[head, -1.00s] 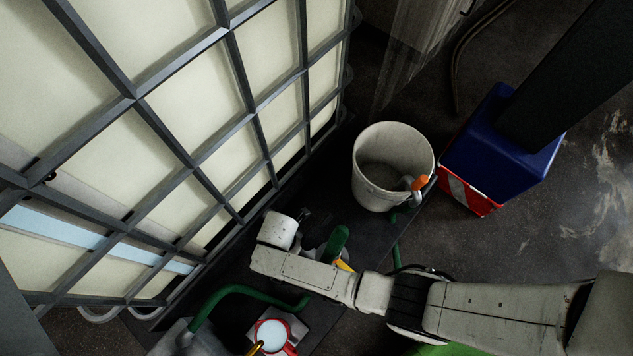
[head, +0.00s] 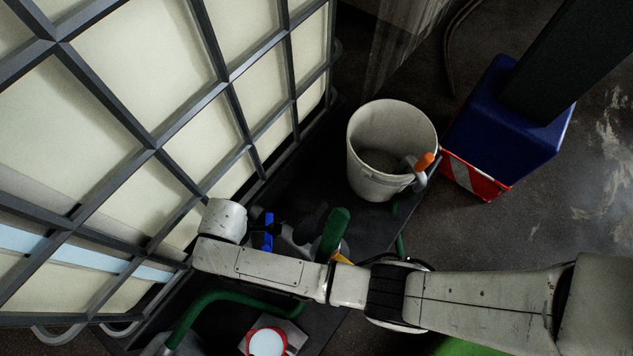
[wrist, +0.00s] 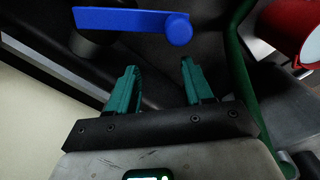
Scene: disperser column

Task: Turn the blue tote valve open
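The blue valve handle (wrist: 132,23) lies across the top of the wrist view, a flat bar with a round end at its right. In the head view a small part of the blue handle (head: 267,232) shows just right of my wrist. My gripper (wrist: 162,82) is open, with its two teal fingers apart and nothing between them. The handle is beyond the fingertips and apart from them. In the head view the fingers are hidden behind my arm. The valve body under the handle is dark and mostly hidden.
The caged tote (head: 150,151) fills the left side. A white bucket (head: 364,181) with an orange-handled tool stands behind. Green hose (head: 215,297) runs near my arm, and a red container (wrist: 293,28) is at the wrist view's upper right. A blue block (head: 508,140) stands at right.

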